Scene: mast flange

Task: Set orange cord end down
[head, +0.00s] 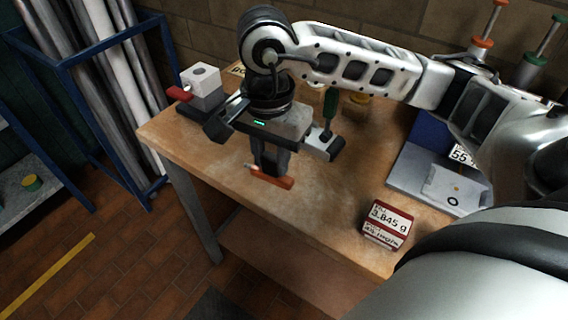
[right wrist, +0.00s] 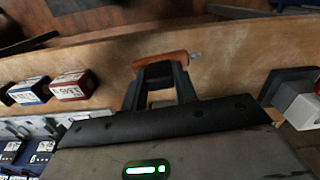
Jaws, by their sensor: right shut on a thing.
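The orange cord end (head: 271,178) is a short orange bar with a small metal tip. It is near the front edge of the wooden bench (head: 310,208). My right gripper (head: 268,172) points down and is shut on it. In the right wrist view, the orange cord end (right wrist: 162,60) lies across the fingertips (right wrist: 160,72), with its metal tip to the right. I cannot tell whether it touches the bench top. No cord shows trailing from it. My left gripper is not in view.
A green-handled tool (head: 330,110) stands behind the gripper. A red and white labelled box (head: 387,225) and a grey plate (head: 432,180) are to the right. Bare bench lies between.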

